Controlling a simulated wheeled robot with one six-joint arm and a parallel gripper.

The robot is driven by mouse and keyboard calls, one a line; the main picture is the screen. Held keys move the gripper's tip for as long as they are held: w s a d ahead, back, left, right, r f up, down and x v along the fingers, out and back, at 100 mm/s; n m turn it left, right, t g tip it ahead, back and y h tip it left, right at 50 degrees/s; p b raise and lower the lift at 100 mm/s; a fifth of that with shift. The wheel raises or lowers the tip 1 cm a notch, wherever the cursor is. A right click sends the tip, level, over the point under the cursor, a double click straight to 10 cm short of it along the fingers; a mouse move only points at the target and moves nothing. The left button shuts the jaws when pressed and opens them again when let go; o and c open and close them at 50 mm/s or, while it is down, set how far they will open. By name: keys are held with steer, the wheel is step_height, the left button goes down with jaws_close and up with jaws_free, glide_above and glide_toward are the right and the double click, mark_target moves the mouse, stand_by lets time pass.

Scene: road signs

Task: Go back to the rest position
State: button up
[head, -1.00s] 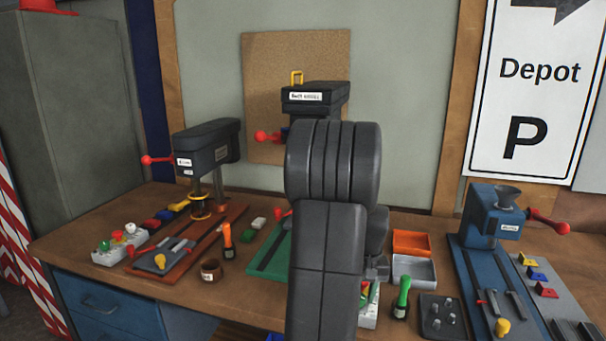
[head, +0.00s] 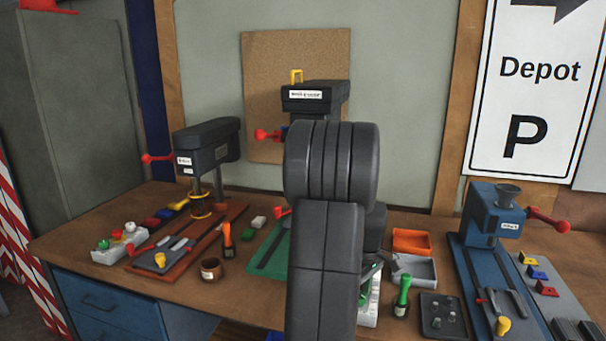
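My dark grey arm stands upright in the middle of the head view and hides much of the bench behind it. What looks like part of my gripper (head: 373,271) shows low at the arm's right side, above the bench. Its fingers are mostly hidden, so I cannot see whether it is open or shut, or whether it holds anything.
The wooden bench (head: 75,236) carries a black drill press (head: 207,147) at left, another black machine (head: 315,96) behind my arm, and a blue press (head: 492,215) at right. Near the arm's right are a grey tray (head: 414,271), orange tray (head: 411,241) and green-handled tool (head: 403,293).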

steer(key=shift+n, duration=0.4)
steer(key=shift+r+n, duration=0.2)
steer(key=shift+n, duration=0.2)
step_height(320, 180, up, 7)
steer(key=shift+w+d+f, duration=0.1)
steer(key=shift+w, duration=0.05)
